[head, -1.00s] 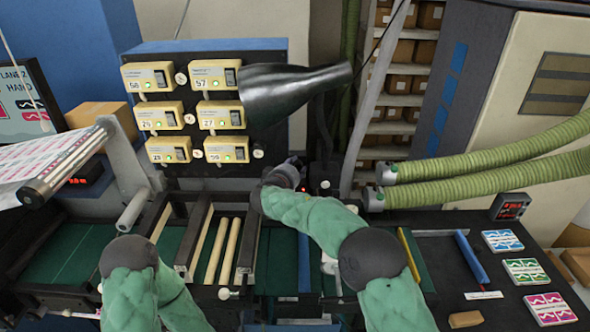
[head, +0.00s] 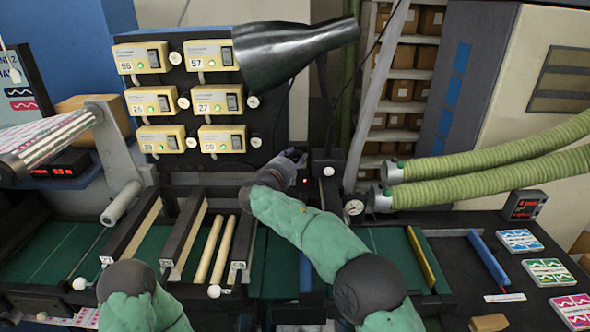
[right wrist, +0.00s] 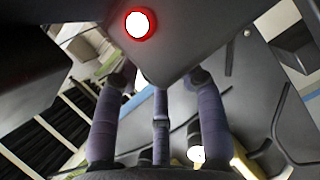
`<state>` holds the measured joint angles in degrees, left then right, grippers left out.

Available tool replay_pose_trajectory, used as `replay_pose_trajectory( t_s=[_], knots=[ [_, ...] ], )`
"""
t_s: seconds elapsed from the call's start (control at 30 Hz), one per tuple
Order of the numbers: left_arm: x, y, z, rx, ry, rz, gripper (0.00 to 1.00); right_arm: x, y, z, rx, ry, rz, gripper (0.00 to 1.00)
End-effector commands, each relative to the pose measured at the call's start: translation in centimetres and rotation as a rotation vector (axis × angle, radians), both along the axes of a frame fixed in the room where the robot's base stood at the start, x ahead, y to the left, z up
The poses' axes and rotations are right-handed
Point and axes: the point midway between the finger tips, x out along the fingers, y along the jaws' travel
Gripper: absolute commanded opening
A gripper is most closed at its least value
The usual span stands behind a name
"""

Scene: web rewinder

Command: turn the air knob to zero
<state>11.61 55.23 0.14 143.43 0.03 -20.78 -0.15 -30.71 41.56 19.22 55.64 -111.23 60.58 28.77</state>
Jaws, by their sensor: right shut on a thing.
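My right gripper (head: 292,160) is at the front of a dark box behind the machine bed, right of the yellow control units. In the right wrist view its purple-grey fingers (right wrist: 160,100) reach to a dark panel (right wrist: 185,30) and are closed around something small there. It is most likely the air knob, but the fingers and the panel edge hide it, so its setting cannot be read. A lit white lamp with a red rim (right wrist: 138,24) is close above the fingertips. My left arm shows at the lower left, but its gripper is out of view.
Yellow control units (head: 209,56) with small white knobs stand on a dark panel behind. A black cone-shaped duct (head: 290,52) overhangs above my right gripper. A round gauge (head: 354,207) is right of my forearm. Green hoses (head: 490,160) run at the right.

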Motion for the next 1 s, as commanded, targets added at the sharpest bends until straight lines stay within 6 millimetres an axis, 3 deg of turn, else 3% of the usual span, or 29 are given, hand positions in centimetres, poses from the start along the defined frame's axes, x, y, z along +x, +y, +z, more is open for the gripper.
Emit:
replay_pose_trajectory(
  t_s=[0.03,0.3,0.87,0.9,0.93,1.0],
  knots=[
    [0.0,0.0,-0.9,0.000,0.000,0.000,0.54,0.0,0.3,-1.2,-0.025,0.012,0.004,0.07],
    [0.0,0.0,-2.2,0.000,0.000,0.000,0.54,0.0,0.3,-1.2,-0.111,0.014,0.004,0.07],
    [0.0,0.0,-2.5,0.000,0.000,0.000,0.54,0.0,0.3,-1.2,-0.135,0.017,0.004,0.07],
    [0.0,0.0,-2.5,0.000,0.000,0.000,0.54,0.0,0.3,-1.2,-0.134,0.018,0.004,0.51],
    [0.0,0.0,-2.5,0.000,0.000,0.000,0.54,0.0,0.3,-1.2,-0.135,0.017,0.004,0.59],
    [0.0,0.0,-2.5,0.000,0.000,0.000,0.54,0.0,0.2,-1.1,-0.135,0.015,0.003,0.60]
  ],
)
